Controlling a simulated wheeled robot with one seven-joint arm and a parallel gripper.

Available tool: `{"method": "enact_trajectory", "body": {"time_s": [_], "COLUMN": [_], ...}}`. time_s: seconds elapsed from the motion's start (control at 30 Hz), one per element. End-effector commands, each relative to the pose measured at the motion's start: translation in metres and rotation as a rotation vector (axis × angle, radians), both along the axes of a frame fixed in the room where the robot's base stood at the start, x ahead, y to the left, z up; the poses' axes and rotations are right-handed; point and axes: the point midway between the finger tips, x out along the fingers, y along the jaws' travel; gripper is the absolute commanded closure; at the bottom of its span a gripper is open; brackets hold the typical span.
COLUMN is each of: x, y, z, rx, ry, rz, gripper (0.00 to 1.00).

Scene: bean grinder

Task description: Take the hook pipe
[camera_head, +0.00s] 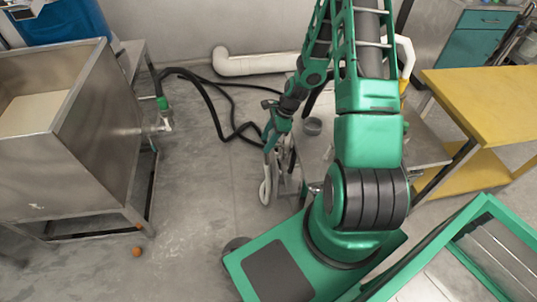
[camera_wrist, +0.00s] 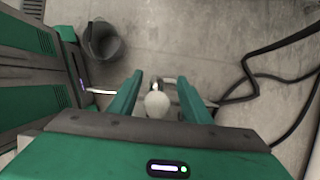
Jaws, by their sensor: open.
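My gripper (camera_head: 269,148) hangs left of my arm in the head view, pointing down. In the wrist view its two green fingers (camera_wrist: 157,90) are spread apart. A pale rounded piece (camera_wrist: 157,104) lies in line with the gap between them, with a thin light curved part beyond it; contact cannot be told. In the head view a white looped piece (camera_head: 265,187) shows just below the gripper; it may be the hook pipe, but its full shape is partly hidden. A white curved pipe (camera_head: 406,55) also shows behind my arm.
Black hoses (camera_head: 211,103) lie on the floor at left. A thick white pipe (camera_head: 262,65) runs along the wall. A metal hopper (camera_head: 95,130) and yellow table (camera_head: 490,95) flank the space.

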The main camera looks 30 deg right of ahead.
Motion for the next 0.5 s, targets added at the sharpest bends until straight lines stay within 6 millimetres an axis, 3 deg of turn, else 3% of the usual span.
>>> {"method": "enact_trajectory", "body": {"time_s": [0.23, 0.4, 0.5], "x": [0.0003, 0.0003, 0.0004], "y": [0.0002, 0.0, -0.0001], "z": [-0.001, -0.0009, -0.0009], "rx": [0.0, 0.0, 0.0], "ry": [-0.001, -0.001, -0.001], "rz": [0.0, 0.0, 0.0], "gripper": [0.56, 0.96, 1.0]}}
